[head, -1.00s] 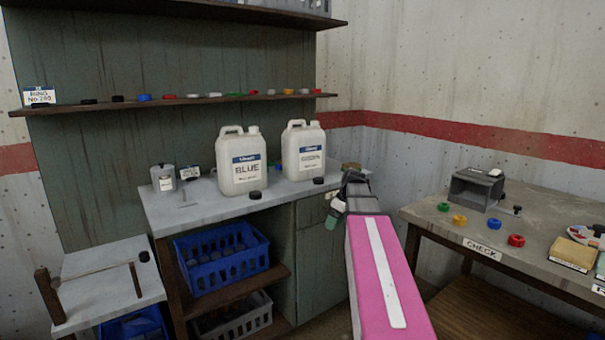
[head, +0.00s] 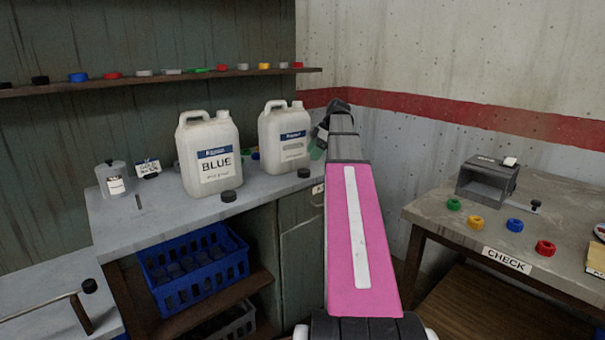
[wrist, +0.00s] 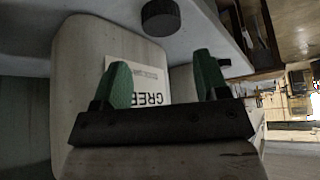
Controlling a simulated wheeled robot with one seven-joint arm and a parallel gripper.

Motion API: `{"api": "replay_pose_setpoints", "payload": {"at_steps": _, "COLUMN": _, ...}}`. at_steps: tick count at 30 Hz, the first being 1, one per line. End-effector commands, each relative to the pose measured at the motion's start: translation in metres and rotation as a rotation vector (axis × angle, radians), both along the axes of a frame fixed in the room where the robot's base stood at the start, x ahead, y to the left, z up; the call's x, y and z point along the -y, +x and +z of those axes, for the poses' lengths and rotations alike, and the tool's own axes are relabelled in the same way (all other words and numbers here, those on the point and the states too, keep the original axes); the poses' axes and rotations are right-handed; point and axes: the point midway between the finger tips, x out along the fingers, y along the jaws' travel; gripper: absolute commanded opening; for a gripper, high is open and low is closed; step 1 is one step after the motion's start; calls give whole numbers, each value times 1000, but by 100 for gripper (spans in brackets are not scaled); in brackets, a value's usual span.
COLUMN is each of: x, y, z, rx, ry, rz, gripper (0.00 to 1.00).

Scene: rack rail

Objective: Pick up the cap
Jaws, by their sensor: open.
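A black cap (head: 304,173) lies on the grey bench in front of the white jug with the green-product label (head: 285,140). A second black cap (head: 228,196) lies in front of the white jug labelled BLUE (head: 208,155). My gripper (head: 317,148) is at the right edge of the first jug, above the bench, with green fingers partly hidden by my arm. In the wrist view my gripper (wrist: 160,85) is open and empty, its fingers spread before the upside-down label (wrist: 138,82). A black cap (wrist: 160,17) shows beyond the fingers, apart from them.
A shelf (head: 150,82) with several coloured caps runs along the back wall. A blue crate (head: 195,270) sits under the bench. A lidded canister (head: 113,180) stands at the bench's left. The CHECK table (head: 420,207) at right holds coloured rings and a grey box (head: 487,180).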

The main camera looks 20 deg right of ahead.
Motion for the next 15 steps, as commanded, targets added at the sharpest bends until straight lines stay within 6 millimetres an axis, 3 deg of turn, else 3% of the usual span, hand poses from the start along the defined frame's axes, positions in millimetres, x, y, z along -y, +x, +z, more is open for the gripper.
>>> {"api": "replay_pose_setpoints", "payload": {"at_steps": 15, "x": -25, "y": 2, "z": -49, "rx": -2, "ry": 0, "rz": -1, "gripper": 67}}
